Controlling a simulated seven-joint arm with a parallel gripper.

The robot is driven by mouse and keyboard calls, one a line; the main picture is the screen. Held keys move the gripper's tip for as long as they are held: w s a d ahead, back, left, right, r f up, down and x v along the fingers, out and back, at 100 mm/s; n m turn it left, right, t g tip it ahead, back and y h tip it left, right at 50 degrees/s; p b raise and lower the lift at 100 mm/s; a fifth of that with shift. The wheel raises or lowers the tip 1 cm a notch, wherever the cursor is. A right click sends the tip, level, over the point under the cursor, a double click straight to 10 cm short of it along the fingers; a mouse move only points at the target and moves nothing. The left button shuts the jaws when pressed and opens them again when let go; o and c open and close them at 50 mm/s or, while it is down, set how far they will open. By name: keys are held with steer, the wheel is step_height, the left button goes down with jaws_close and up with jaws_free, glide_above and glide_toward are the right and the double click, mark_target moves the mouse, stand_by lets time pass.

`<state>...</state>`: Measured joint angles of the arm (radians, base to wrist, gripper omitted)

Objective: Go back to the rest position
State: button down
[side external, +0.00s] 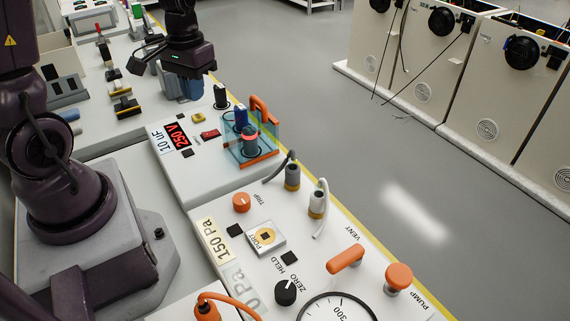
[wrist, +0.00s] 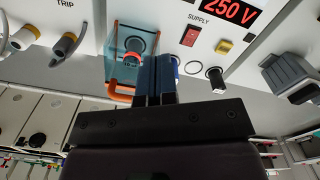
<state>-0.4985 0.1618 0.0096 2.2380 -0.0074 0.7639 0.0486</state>
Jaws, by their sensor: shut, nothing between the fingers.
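My gripper (side external: 188,66) hangs at the top of the side view, above the far part of the bench, beyond the 250 V panel (side external: 168,163). In the wrist view its two dark blue fingers (wrist: 156,64) are together with nothing between them. Behind them in that view is the panel with the red 250 V display (wrist: 229,11). The fingers cover part of the panel front and of the blue-topped post (wrist: 174,62). I cannot tell the exact gap between the fingertips and the panel.
A clear box with an orange handle (side external: 260,107) stands on the panel. The nearer pressure panel carries an orange vent handle (side external: 346,259), a pump knob (side external: 398,277) and cabled plugs (side external: 292,176). White cabinets (side external: 428,60) line the right, across open grey floor.

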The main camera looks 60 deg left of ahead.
steer(key=s+d+r+m+t, duration=0.2)
steer(key=s+d+r+t, duration=0.1)
steer(key=d+r, duration=0.4)
steer(key=s+d+r+m+t, duration=0.2)
steer(key=s+d+r+m, duration=0.1)
steer(key=d+r, duration=0.4)
steer(key=shift+d+r+t, duration=0.15)
steer(key=shift+t, duration=0.25)
steer(key=shift+s, duration=0.1)
steer(key=w+a+f+n+g, duration=0.5)
steer(key=w+a+f, duration=0.15)
steer(key=f, duration=0.35)
steer(key=w+a+f+n+y, duration=0.1)
steer(key=w+a+f+n, duration=0.1)
steer(key=a+n, duration=0.4)
steer(key=w+a+f+n+g+y, duration=0.1)
steer(key=a+f+n+y, duration=0.1)
steer(key=a+n, duration=0.4)
steer(key=shift+w+f+n+y, duration=0.3)
steer(key=shift+w+f+n, duration=0.1)
steer(key=shift+f, duration=0.05)
